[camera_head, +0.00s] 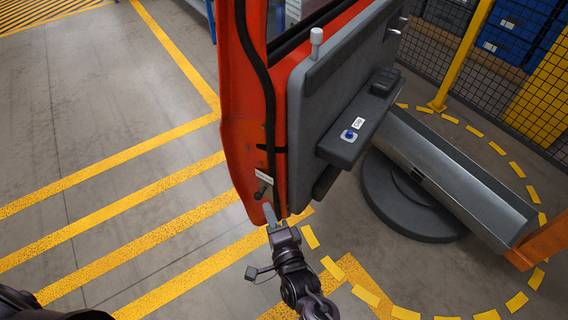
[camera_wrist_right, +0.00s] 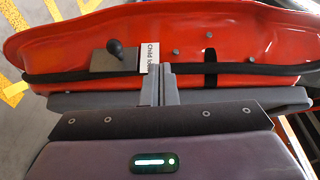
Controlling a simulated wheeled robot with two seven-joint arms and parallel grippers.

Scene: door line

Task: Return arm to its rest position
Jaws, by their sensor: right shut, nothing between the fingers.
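My right gripper (camera_head: 270,216) is in the lower middle of the head view, close to the lower edge of an orange-red car door (camera_head: 243,160). Its fingers are together and hold nothing. In the right wrist view the shut fingers (camera_wrist_right: 159,80) point at the door's edge face (camera_wrist_right: 230,45); I cannot tell whether they touch it. A black knob on a small plate (camera_wrist_right: 115,50) sits there beside a white "Child lock" label (camera_wrist_right: 150,55). The knob also shows in the head view (camera_head: 260,192). My left gripper is not in view; a dark part of me shows at bottom left.
The door's grey inner panel (camera_head: 345,90) faces right, with an armrest and a blue button (camera_head: 349,134). A grey metal beam (camera_head: 450,175) and round black base (camera_head: 410,200) stand to the right. A mesh fence (camera_head: 475,60) is behind. The striped floor (camera_head: 110,190) at left is clear.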

